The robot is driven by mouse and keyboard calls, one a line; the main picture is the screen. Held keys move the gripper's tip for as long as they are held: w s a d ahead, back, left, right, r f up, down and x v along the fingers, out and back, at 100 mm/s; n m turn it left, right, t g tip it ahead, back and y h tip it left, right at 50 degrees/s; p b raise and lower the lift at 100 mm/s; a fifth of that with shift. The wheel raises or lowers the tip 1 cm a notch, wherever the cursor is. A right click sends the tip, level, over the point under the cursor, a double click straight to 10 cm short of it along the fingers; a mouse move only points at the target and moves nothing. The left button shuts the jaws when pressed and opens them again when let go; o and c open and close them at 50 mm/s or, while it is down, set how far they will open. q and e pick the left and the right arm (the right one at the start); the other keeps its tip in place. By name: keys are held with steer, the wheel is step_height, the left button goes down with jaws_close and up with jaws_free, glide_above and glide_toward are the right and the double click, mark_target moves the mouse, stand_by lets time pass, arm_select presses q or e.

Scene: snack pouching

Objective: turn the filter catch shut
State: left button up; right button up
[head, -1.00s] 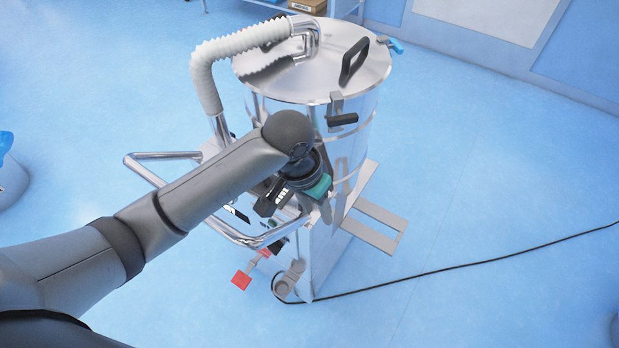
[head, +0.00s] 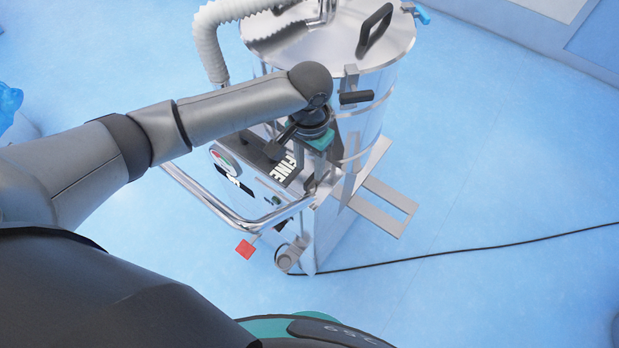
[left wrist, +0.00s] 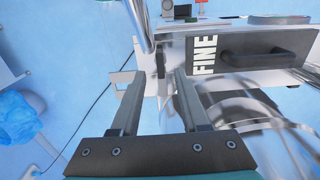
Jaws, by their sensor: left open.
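The filter unit is a shiny steel drum (head: 366,120) on a metal base, with a box front marked FINE (head: 287,167). In the left wrist view this front (left wrist: 205,57) has a black handle (left wrist: 265,50). My left gripper (head: 312,184) points down beside the box's right end; its wrist hides part of it. In the left wrist view the gripper (left wrist: 158,76) is open, its fingers apart. A small grey metal piece (left wrist: 160,58) shows just beyond the fingertips; I cannot tell whether it is the catch or whether they touch it. My right gripper is not in view.
A bent steel push bar (head: 225,222) runs round the unit's front, close to my left arm. A white hose (head: 208,45) rises at the back. A black cable (head: 440,259) crosses the otherwise clear blue floor at right.

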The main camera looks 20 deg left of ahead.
mark_target(309, 180)
arm_select(q)
step_height(309, 180, down, 6)
steer(key=shift+r+b, duration=0.1)
steer(key=shift+b, duration=0.35)
steer(key=shift+c, duration=0.3)
jaws_close()
stand_by(0.9)
